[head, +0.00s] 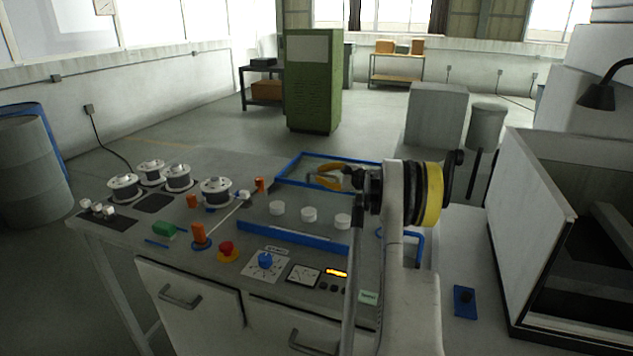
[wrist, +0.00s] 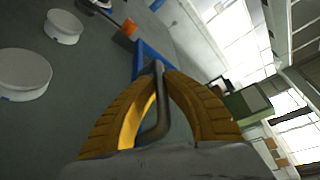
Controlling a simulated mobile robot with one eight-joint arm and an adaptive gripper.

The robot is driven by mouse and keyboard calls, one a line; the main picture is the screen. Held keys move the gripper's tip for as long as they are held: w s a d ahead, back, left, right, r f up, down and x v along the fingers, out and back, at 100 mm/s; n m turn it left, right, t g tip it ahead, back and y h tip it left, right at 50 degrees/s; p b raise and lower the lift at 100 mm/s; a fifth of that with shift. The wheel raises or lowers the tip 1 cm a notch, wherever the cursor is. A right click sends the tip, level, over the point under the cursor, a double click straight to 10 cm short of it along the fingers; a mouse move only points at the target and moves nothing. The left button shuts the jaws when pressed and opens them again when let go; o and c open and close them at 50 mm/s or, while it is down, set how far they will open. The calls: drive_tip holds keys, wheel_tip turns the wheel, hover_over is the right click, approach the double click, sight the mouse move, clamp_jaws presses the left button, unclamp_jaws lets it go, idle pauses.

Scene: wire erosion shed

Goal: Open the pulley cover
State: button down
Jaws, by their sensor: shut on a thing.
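The pulley cover (head: 288,167) appears as a blue-edged frame with a see-through panel, behind the white pulleys on the bench. It looks raised, but its exact angle is unclear. Three white pulleys (head: 309,214) stand in front of it, and two show at the left of the wrist view (wrist: 24,74). My gripper (head: 325,178) has yellow fingers and is at the frame. In the wrist view, the fingers close around a grey bent bar handle (wrist: 159,110), with the cover's blue edge (wrist: 143,55) just beyond. My arm hides the frame's right part.
A blue strip (head: 290,239) runs along the front of the pulleys. Wire spools (head: 215,190), orange posts, a red button (head: 227,248) and a blue knob (head: 265,260) crowd the bench's left and front. An open-topped machine tank (head: 540,250) stands at right. The floor behind is clear before a green cabinet (head: 312,80).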

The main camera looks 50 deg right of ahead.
drive_tip(key=shift+w+d+r, duration=0.1)
drive_tip(key=shift+d, duration=0.25)
drive_tip(key=c, duration=1.4)
unclamp_jaws()
drive_tip(key=shift+d, duration=0.1)
drive_tip(key=shift+w+d, duration=0.1)
drive_tip(key=v, duration=1.2)
